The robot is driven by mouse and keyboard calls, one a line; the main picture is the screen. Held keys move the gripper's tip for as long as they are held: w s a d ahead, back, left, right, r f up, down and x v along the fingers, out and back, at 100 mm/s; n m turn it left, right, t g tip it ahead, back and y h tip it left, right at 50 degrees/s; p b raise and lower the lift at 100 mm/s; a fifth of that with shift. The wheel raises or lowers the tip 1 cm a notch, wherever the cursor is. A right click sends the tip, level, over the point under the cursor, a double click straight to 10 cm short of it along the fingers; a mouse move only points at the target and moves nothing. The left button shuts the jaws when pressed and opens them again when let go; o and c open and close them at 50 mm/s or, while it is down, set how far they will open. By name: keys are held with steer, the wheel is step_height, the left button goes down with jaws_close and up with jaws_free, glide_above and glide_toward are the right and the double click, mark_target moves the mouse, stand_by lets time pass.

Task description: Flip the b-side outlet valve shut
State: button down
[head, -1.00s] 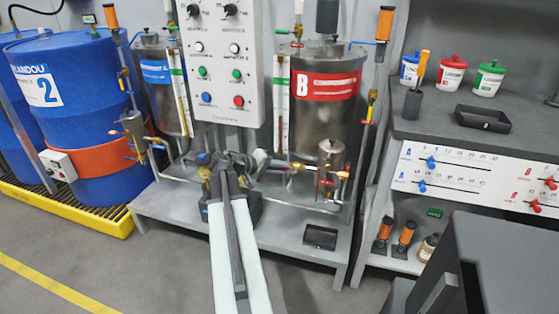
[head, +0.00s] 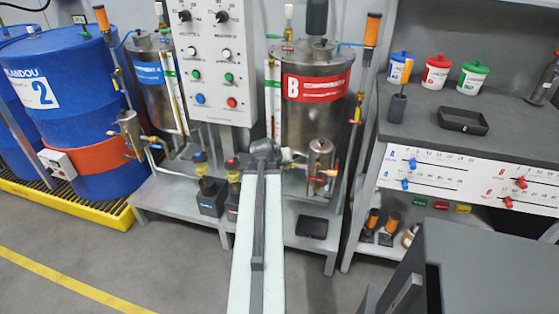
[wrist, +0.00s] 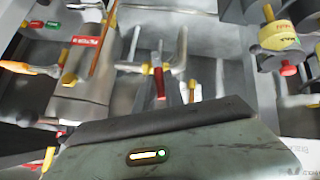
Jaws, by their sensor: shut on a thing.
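The silver B tank (head: 312,110) with its red label stands behind my arm. In the wrist view, a short red lever (wrist: 160,82) shows on a pipe fitting below the middle of the top edge; it looks like the b-side outlet valve. My arm covers that fitting in the head view. My gripper (head: 264,150) is at the front lower left of the B tank, seen mostly from behind. Its fingertips are hidden, and what they hold cannot be made out. In the wrist view, its grey-green body fills the bottom.
A small silver pot (head: 320,155) with valves stands right of my gripper. A red-topped pump (head: 232,170) and a blue-topped pump (head: 200,165) stand to its left. A black tray (head: 312,227) lies on the bench. A control box (head: 212,60) hangs above.

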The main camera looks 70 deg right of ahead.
steer(key=shift+s+r+m+t, duration=0.1)
steer(key=shift+s+m+t, duration=0.35)
steer(key=shift+t, duration=0.25)
steer(key=c, duration=1.4)
jaws_free()
steer(key=shift+c, duration=0.2)
